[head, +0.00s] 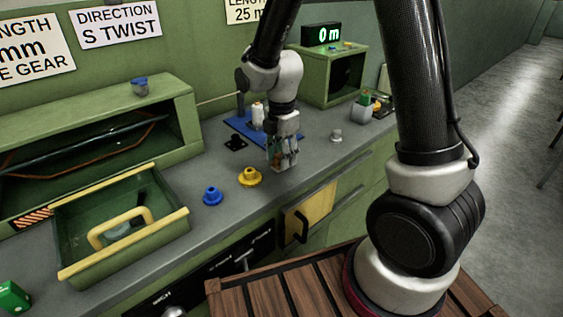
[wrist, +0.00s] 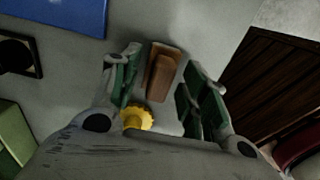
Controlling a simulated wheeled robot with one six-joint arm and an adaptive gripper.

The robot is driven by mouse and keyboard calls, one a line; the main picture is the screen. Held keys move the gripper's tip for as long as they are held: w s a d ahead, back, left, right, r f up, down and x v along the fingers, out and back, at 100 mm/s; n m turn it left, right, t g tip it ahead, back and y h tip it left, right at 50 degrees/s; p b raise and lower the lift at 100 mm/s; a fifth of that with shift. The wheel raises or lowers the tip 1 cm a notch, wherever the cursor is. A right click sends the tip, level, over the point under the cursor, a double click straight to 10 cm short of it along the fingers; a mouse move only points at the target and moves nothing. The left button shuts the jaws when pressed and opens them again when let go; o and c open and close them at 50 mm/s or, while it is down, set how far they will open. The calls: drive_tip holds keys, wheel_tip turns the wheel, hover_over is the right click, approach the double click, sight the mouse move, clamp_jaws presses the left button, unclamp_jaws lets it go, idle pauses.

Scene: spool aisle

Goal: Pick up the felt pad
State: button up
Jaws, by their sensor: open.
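My gripper (head: 283,160) is low over the grey bench, pointing down, behind and right of the yellow flanged piece. In the wrist view its two green-padded fingers (wrist: 160,78) are apart. A brown block-like piece (wrist: 162,72) with a lighter reddish-brown front lies between and just beyond the fingers, with a gap on both sides. In the head view the fingers mostly hide it. I cannot tell for sure whether this piece is the felt pad; no other thing is plainly a felt pad.
The yellow flanged piece (head: 249,177) stands close to my gripper, the blue one (head: 212,195) farther left. A green tray (head: 170,225) with a yellow handle stands left. Behind are a black plate (head: 236,143) and a blue mat (head: 240,122). A small grey piece (head: 335,135) stands right.

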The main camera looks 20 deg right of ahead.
clamp_jaws()
drive_tip(key=shift+r, duration=0.1)
wheel_tip(320, 180, up, 10)
drive_tip(key=shift+f, duration=0.1)
drive_tip(key=c, duration=0.7)
unclamp_jaws()
drive_tip(key=shift+c, duration=1.4)
clamp_jaws()
